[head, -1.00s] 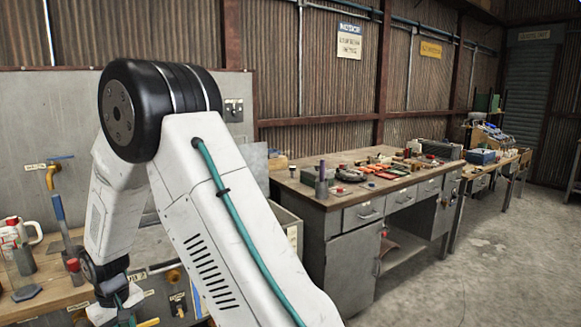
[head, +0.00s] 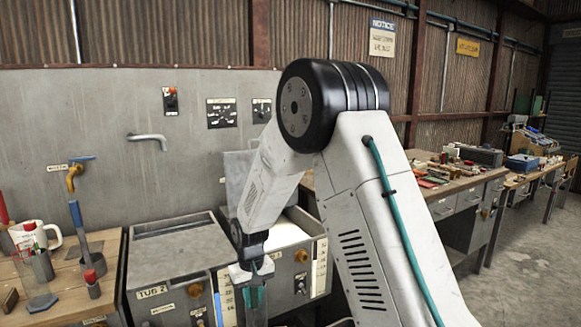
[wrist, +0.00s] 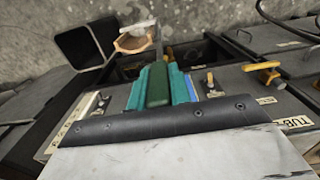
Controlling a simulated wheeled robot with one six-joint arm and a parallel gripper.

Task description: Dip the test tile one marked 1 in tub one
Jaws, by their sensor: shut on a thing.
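My gripper (wrist: 160,78) has teal fingers shut on a dark green handle (wrist: 157,88). A thin grey stem runs from the handle to a brown, many-sided piece with a white part (wrist: 134,40), which looks like the test tile; no number is readable on it. In the head view my gripper (head: 255,296) hangs low in front of the tubs, and the tile is not clear there. An open tub (head: 312,246) with white inside is just right of my gripper, its number unreadable. The tub labelled TUB 2 (head: 152,293) stands to the left with a grey top.
A wooden bench (head: 100,243) at left holds a white mug (head: 50,234), cups and a blue-handled tool (head: 78,220). A tap (head: 147,137) juts from the grey back panel. A cluttered workbench (head: 440,190) stands at right.

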